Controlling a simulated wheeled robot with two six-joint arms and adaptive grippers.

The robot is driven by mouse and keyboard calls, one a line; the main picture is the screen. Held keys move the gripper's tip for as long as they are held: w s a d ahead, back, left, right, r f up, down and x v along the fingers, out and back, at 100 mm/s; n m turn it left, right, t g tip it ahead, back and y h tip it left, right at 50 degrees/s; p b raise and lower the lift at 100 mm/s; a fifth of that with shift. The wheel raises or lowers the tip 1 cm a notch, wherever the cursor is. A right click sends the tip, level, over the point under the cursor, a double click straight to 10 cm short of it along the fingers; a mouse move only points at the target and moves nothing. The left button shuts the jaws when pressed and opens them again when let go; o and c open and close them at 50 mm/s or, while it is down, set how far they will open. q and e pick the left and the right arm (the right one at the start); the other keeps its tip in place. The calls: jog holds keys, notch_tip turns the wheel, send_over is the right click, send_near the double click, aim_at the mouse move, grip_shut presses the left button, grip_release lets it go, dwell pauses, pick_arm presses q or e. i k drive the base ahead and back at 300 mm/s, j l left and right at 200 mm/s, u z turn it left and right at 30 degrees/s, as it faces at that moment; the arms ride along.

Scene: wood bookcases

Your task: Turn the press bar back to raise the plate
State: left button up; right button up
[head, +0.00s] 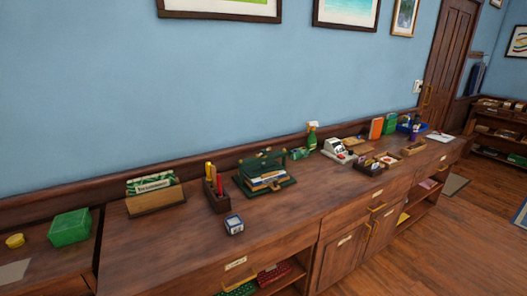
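A green book press (264,174) stands on the long wooden counter (285,210), left of the picture's middle. Its press bar (265,155) runs across the top, with what look like small brass-coloured ends. Books or papers (267,181) lie inside, above the green base. The plate is too small and dark to make out clearly, and I cannot tell its height. Neither of my grippers is in the head view, and nothing touches the press.
A green spray bottle (311,137) and a cash register (337,150) stand to the right. Counter in front of the press is mostly clear.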

aim_at(264, 153)
jog(key=i+l, duration=0.9)
jog(key=l, duration=0.25)
jog(key=i+l, duration=0.4)
jog(key=l, duration=0.15)
